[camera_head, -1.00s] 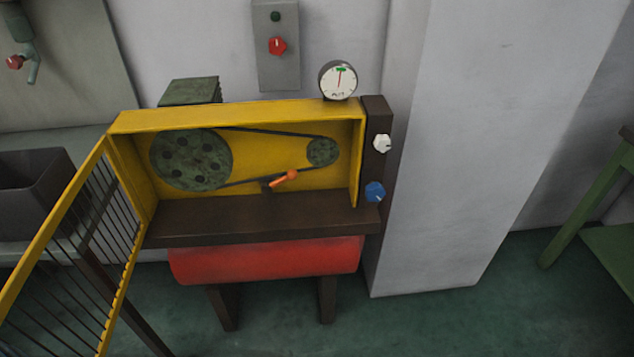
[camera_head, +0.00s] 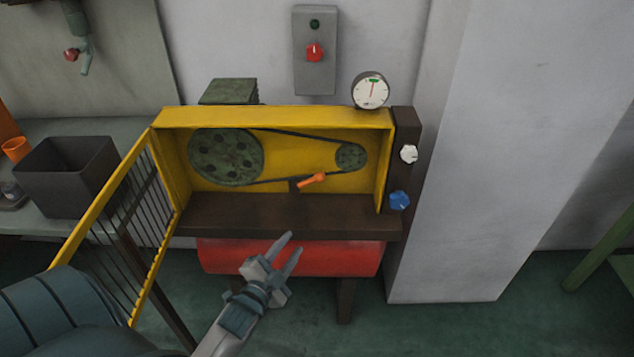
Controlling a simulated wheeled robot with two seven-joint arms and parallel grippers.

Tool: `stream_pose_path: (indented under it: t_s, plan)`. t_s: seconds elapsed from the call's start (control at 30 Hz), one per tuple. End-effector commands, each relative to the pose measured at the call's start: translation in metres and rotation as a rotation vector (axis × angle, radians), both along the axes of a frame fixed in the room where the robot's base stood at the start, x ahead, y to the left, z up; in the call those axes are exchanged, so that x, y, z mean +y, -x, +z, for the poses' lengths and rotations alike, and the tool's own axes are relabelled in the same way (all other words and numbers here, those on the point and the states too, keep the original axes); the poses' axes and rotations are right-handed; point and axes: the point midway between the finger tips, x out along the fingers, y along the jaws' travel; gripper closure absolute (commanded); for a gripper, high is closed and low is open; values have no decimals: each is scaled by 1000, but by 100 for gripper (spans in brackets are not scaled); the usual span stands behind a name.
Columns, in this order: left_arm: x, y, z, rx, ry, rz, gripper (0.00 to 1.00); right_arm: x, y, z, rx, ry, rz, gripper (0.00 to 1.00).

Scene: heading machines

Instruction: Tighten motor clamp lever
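The orange clamp lever (camera_head: 313,180) sits inside the yellow machine housing (camera_head: 290,116), below the belt and between the large green pulley (camera_head: 226,157) and the small pulley (camera_head: 350,157). The lever slants up to the right from a dark mount. My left gripper (camera_head: 285,252) is below and in front of the housing, over the red tank (camera_head: 335,258). Its two fingers are apart with nothing between them, and it does not touch the lever. My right gripper is not in view.
The yellow barred guard door (camera_head: 92,207) stands open at the left of the housing. A white knob (camera_head: 408,154) and a blue knob (camera_head: 399,201) are on the dark right post. A gauge (camera_head: 370,91) stands on top. A dark bin (camera_head: 70,172) is at left.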

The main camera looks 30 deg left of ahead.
Motion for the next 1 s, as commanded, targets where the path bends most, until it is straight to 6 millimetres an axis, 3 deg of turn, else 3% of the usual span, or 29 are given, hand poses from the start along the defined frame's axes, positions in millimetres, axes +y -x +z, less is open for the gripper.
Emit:
stream_pose_path:
  t_s: [0.03, 0.1, 0.2, 0.67, 1.0]
  plan:
    - [7, -2, 28, -41, -44, 3, 68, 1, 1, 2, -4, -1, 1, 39]
    - [13, -2, 51, -79, -93, 8, 68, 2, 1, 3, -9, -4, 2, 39]
    - [18, -2, 68, -106, -130, 12, 68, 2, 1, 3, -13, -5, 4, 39]
    - [19, -4, 71, -111, -136, 12, 68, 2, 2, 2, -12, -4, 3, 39]
    - [24, -35, 72, -111, -135, 12, 68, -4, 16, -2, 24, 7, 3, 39]
